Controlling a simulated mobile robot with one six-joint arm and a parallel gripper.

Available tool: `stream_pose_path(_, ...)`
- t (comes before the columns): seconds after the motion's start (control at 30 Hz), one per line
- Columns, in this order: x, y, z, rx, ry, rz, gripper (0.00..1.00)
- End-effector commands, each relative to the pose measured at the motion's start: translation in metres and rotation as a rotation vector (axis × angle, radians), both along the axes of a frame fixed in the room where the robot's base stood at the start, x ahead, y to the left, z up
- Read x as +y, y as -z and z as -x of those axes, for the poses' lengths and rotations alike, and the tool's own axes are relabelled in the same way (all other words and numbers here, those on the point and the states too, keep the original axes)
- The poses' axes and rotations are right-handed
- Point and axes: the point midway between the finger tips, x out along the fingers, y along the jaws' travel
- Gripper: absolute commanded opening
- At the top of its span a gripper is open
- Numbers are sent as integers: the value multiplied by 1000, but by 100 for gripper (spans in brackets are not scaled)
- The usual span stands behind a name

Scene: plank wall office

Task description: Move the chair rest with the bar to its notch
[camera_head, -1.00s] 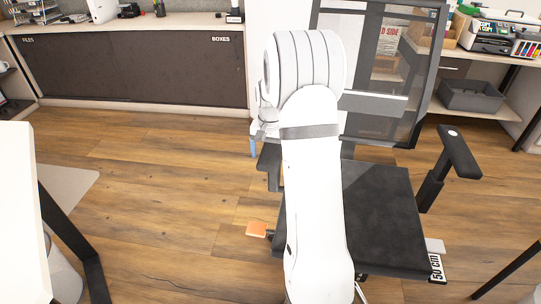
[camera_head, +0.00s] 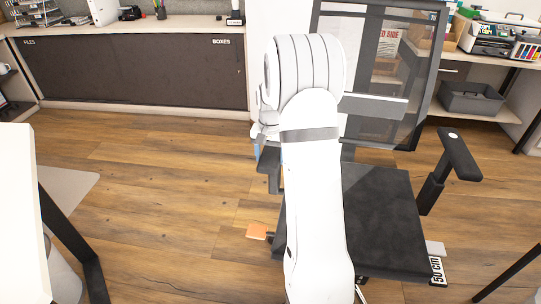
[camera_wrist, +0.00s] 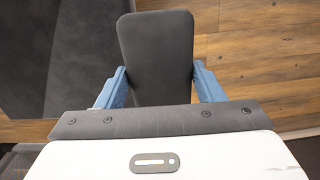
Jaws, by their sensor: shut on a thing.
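The office chair has a dark seat (camera_head: 385,220) and a mesh back (camera_head: 400,75). Its left rest is a dark pad (camera_wrist: 157,50), seen lengthwise in the wrist view, between the two blue fingers of my gripper (camera_wrist: 160,88). The fingers are shut on its sides. In the head view, part of this rest (camera_head: 268,172) shows left of my arm, beside the seat. The other rest (camera_head: 458,153) stands to the right of the seat and bears a white dot. No bar mark shows on the held pad, and its notch is hidden.
An orange paddle (camera_head: 257,231) sticks out at the chair's lower left. A white desk (camera_head: 22,210) stands at the left. A low cabinet (camera_head: 135,70) and a shelf with a grey bin (camera_head: 471,99) are behind. Wood floor left of the chair is clear.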

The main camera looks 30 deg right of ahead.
Motion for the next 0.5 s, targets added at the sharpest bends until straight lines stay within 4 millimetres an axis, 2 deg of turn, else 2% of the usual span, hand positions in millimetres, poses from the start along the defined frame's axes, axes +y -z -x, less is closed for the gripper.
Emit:
stream_pose_path(0.27,-1,-8,0,-2,1,0,21)
stream_pose_path(0.5,-1,-49,-1,-3,1,1,21)
